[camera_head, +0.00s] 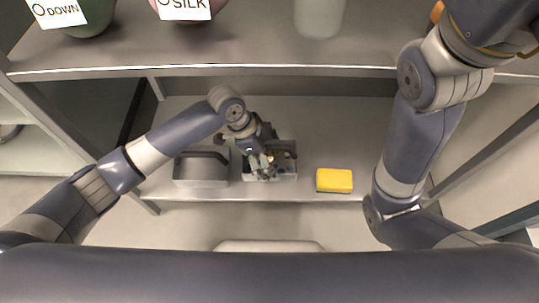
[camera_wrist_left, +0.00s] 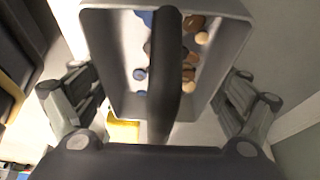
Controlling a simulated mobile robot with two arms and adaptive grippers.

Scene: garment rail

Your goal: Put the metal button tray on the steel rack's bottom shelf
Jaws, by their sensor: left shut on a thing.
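The metal button tray (camera_head: 285,175) is a grey open box with brown, tan and blue buttons inside. It shows from close up in the left wrist view (camera_wrist_left: 215,75), with a dark bar running across its middle. My left gripper (camera_head: 262,170) is shut on the tray; the fingers cover part of it. The tray is at the steel rack's bottom shelf (camera_head: 350,130), near the front edge. I cannot tell whether it touches the shelf. My right arm shows at the right, but its gripper is out of view.
A grey bin (camera_head: 201,170) stands close left of the tray. A yellow block (camera_head: 334,180) lies to the right, with a gap between. The upper shelf (camera_head: 250,55) overhangs, bearing labelled containers (camera_head: 184,10) and a pale cup (camera_head: 318,18). Rack posts stand at both sides.

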